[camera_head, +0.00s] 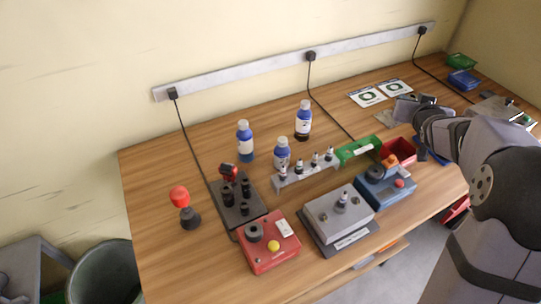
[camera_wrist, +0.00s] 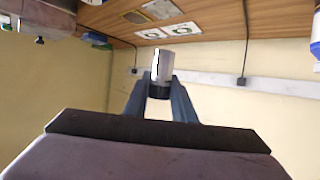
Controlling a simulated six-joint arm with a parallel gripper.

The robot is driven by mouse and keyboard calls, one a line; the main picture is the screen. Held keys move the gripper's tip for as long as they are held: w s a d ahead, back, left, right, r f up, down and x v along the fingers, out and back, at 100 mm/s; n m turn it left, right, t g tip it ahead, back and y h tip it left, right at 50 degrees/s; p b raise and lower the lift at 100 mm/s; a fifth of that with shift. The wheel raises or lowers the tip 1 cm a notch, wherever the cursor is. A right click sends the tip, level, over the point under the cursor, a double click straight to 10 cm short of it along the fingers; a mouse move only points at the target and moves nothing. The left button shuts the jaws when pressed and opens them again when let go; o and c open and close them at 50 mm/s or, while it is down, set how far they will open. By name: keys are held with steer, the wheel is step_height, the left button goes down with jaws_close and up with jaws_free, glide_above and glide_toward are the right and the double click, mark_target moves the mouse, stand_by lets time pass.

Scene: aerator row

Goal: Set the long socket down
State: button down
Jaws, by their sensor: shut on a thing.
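My gripper (camera_wrist: 160,90) is shut on a silver cylinder with a dark band at one end, which I take to be the long socket (camera_wrist: 163,64). In the wrist view the socket sticks out beyond the two fingers, with the wall and table edge behind it. In the head view my arm reaches in from the right and its end is above the right back part of the table; the socket cannot be made out clearly there. A dark tray (camera_head: 252,216) with several black upright pieces stands left of centre, far from my gripper.
A red box (camera_head: 270,262), a grey plate fixture (camera_head: 325,224) and a blue box (camera_head: 385,200) line the front. A rack (camera_head: 310,178) and several blue-labelled bottles (camera_head: 303,125) stand behind. A green tray (camera_head: 345,154) and red bin (camera_head: 402,152) lie nearer my arm. The left table is mostly clear.

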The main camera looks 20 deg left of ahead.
steer(key=w+a+r+n+g+y, duration=0.1)
steer(key=w+a+r+n+y, duration=0.15)
steer(key=a, duration=0.55)
steer(key=w+a+r+n+y, duration=0.2)
steer(key=a+r+y, duration=0.1)
steer(key=a, duration=0.5)
steer(key=s+a+n+g+y+b, duration=0.1)
steer(key=s+a+n+g+y, duration=0.1)
steer(key=a, duration=0.6)
steer(key=s+a+n+g+y+b, duration=0.1)
steer(key=s+a+n+g+y, duration=0.15)
steer(key=a, duration=0.45)
steer(key=s+a+f+n+g, duration=0.3)
steer(key=s+a+n+g, duration=0.1)
steer(key=s+a, duration=0.6)
steer(key=s+a+f+n+g+y, duration=0.1)
steer(key=s+a+f+n+g, duration=0.3)
steer(key=s+a, duration=0.6)
steer(key=s+a+f+n+g, duration=0.3)
steer(key=s+a+n+g, duration=0.1)
steer(key=s+a, duration=0.6)
steer(key=shift+a+f+n+g, duration=0.4)
steer(key=shift+a+g, duration=0.15)
steer(key=shift+a, duration=0.2)
steer(key=shift+y, duration=0.3)
steer(key=shift+w+f+p, duration=0.1)
steer(key=shift+f+p, duration=0.75)
steer(key=shift+f, duration=4.15)
steer(key=shift+f, duration=0.1)
